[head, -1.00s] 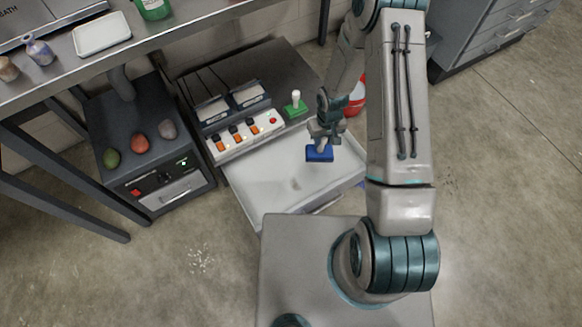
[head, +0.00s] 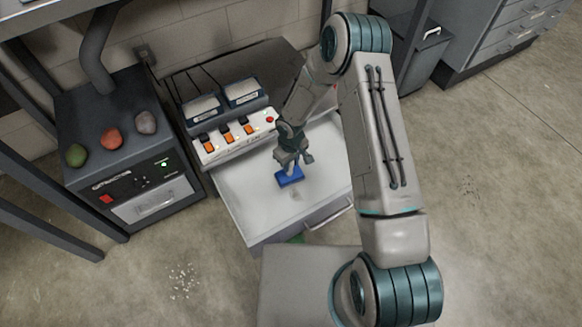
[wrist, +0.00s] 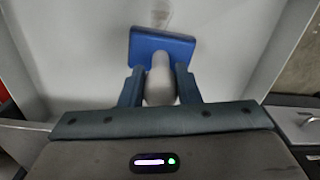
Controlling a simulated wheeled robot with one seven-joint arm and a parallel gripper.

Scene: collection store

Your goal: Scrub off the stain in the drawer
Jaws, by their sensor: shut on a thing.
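The open drawer (head: 248,205) is pale and shallow, pulled out from its cabinet. A small brownish stain (head: 297,193) shows faintly on its floor, close to the scrubber. A faint brown patch also shows in the wrist view (wrist: 162,17), just past the pad. My gripper (head: 291,163) is inside the drawer area, shut on the pale handle of a blue scrubber (head: 290,178). In the wrist view the fingers (wrist: 160,88) hold the handle from both sides, with the blue pad (wrist: 160,47) beyond. I cannot tell whether the pad touches the drawer floor.
A power strip with orange switches (head: 230,133) lies behind the drawer. A dark machine (head: 135,165) with several stones on top stands to the left. Open floor (head: 500,220) lies to the right.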

